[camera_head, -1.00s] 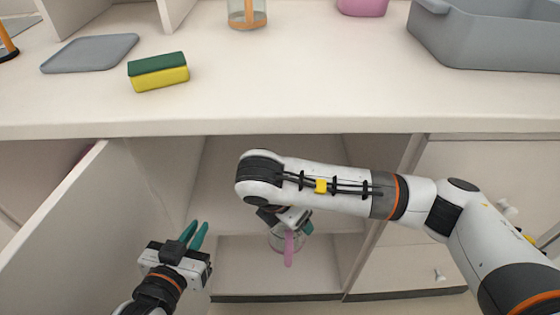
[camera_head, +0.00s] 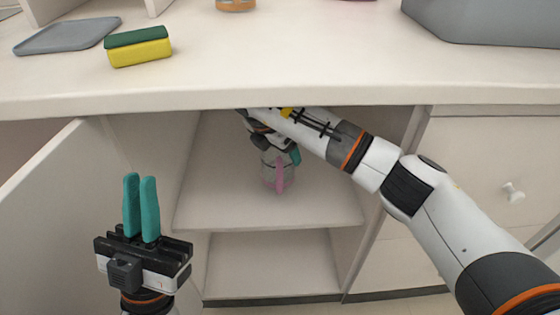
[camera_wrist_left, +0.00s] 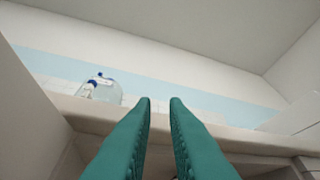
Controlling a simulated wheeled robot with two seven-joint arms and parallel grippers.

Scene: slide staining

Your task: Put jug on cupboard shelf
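The jug (camera_head: 269,178) is clear with a pink handle. It is inside the open cupboard, upright over the middle shelf (camera_head: 320,208); I cannot tell whether its base touches the shelf. My right gripper (camera_head: 279,153) is at the top of the jug and appears shut on it; one teal finger shows on its right side, and the other is hidden. My left gripper (camera_head: 140,180) is in front of the cupboard's left side, empty, with its teal fingers a little apart. The gap between its fingers also shows in the left wrist view (camera_wrist_left: 160,102).
The open cupboard door (camera_head: 60,215) is at the left. The countertop (camera_head: 270,60) overhangs the cupboard and carries a sponge (camera_head: 138,47), a grey tray (camera_head: 68,36) and a grey basin (camera_head: 480,22). A lower compartment (camera_head: 270,265) is empty. Drawers are at the right.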

